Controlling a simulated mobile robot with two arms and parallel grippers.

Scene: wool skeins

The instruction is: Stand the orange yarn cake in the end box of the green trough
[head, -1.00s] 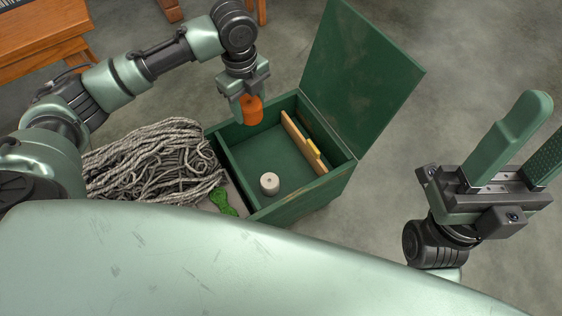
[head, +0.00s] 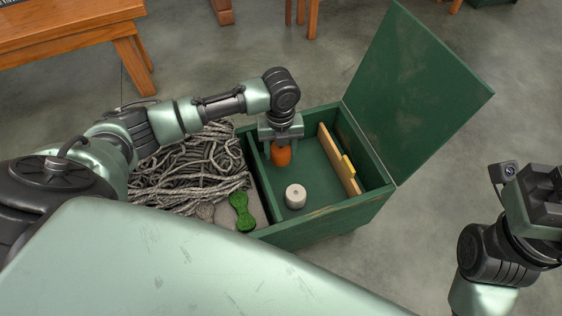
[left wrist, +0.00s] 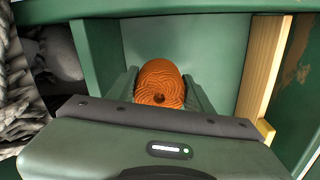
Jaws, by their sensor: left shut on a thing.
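The orange yarn cake (head: 281,157) is between the fingers of my left gripper (head: 280,148), which is shut on it. It also shows in the left wrist view (left wrist: 160,82), its wound end facing the camera. Gripper and cake are over the middle compartment of the green trough (head: 333,213), toward its back wall. I cannot tell whether the cake touches the floor. A wooden divider (head: 338,158) with a yellow tab (head: 348,165) sets off a narrow box at the right end. My right gripper (head: 538,200) is cut off by the right edge; its fingers are out of frame.
A pale grey yarn cake (head: 295,196) stands on the middle compartment's floor. Tangled grey yarn (head: 190,165) and a green skein (head: 241,211) lie left of it. The trough's lid (head: 418,85) stands open at the right. A wooden table (head: 70,25) is at the back left.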

